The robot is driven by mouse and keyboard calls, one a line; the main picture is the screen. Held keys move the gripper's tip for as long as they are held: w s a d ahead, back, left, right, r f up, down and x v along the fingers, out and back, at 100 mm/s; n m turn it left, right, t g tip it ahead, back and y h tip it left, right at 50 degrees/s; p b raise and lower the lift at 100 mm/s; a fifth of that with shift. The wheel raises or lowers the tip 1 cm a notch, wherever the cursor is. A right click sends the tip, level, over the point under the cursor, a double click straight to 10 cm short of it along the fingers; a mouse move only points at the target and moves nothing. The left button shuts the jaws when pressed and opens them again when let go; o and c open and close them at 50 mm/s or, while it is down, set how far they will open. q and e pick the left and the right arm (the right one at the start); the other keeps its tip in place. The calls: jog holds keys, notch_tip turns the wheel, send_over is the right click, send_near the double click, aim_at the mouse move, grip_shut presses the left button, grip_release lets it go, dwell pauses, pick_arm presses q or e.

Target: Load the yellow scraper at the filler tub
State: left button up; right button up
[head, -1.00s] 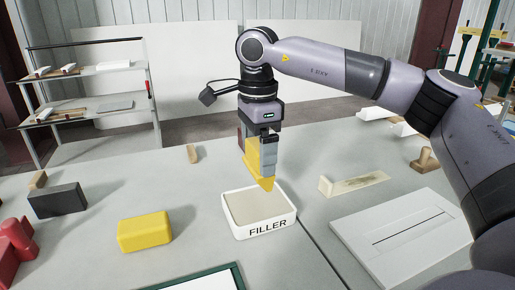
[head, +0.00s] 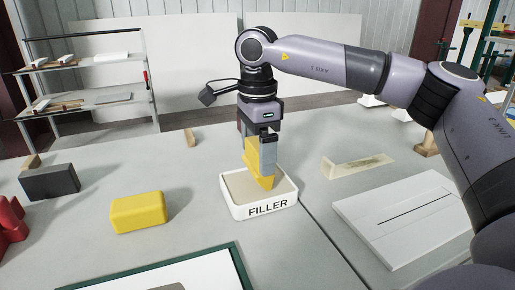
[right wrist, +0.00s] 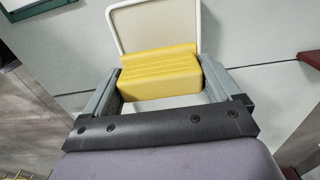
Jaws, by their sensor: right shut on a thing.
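The yellow scraper (head: 252,152) is held upright in my right gripper (head: 260,155), which is shut on it. Its lower end is over the filler tub (head: 236,211), a white tray with beige filler (head: 238,187). The lower tip overlaps the filler in the head view; I cannot tell how deep it touches. In the right wrist view the yellow scraper (right wrist: 160,72) sits between both fingers, with the tub's rim (right wrist: 116,28) beyond it. My left gripper is not in view.
A yellow block (head: 138,213) and a dark grey block (head: 50,182) lie to the left. A beige strip (head: 358,165) and a white slotted board (head: 405,219) lie to the right. A green-edged board (head: 170,278) is in front. Bare table surrounds the tub.

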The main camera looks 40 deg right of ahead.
jog(key=shift+f+b, duration=0.3)
jog(key=shift+f, duration=0.2)
dwell(0.6)
jog(key=shift+f, duration=0.1)
dwell(1.0)
notch_tip(320, 180, up, 7)
jog(key=p, duration=0.6)
dwell(1.0)
